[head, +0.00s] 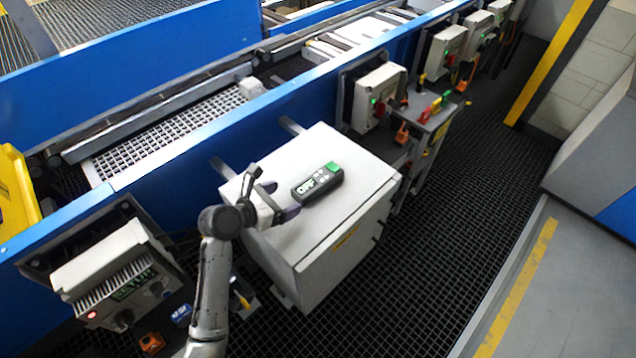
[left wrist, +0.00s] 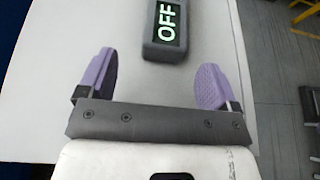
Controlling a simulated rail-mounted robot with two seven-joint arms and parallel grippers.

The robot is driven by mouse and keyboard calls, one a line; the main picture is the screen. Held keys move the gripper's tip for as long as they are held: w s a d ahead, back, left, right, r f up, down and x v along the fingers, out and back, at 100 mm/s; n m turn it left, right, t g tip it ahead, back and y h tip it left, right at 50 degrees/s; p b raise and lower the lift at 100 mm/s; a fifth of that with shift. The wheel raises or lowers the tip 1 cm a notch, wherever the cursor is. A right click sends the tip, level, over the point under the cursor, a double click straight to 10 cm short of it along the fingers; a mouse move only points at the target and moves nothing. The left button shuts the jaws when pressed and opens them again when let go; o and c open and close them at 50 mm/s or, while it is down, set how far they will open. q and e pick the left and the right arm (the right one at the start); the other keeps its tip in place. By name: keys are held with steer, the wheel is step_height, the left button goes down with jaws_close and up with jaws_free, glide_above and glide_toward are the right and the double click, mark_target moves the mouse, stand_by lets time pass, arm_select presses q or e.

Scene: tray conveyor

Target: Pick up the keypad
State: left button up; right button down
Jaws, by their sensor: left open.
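The keypad (head: 318,184) is a dark handheld unit with a lit "OFF" display, a green end and pale buttons. It lies flat on top of the white cabinet (head: 345,245). In the left wrist view the display end of the keypad (left wrist: 166,32) shows at the top, its far part cut off by the frame edge. My left gripper (head: 277,199) is at the left part of the cabinet top, just left of the keypad and apart from it. In the left wrist view its purple fingers (left wrist: 153,82) are wide apart with nothing between them. My right gripper is not in view.
A blue conveyor wall (head: 280,105) runs behind the cabinet. A control box (head: 378,97) and a small stand with coloured items (head: 432,108) are to the right. A grey control panel (head: 115,275) is at the lower left. The cabinet top around the keypad is clear.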

mark_target(296, 195)
arm_select(q)
steer(key=shift+b+x, duration=0.65)
steer(key=shift+x, duration=1.9)
steer(key=shift+s+d+r, duration=0.1)
steer(key=shift+d+r, duration=0.05)
steer(key=shift+d, duration=0.05)
steer(key=c, duration=1.2)
steer(key=shift+r+p, duration=1.15)
steer(key=shift+r, duration=3.9)
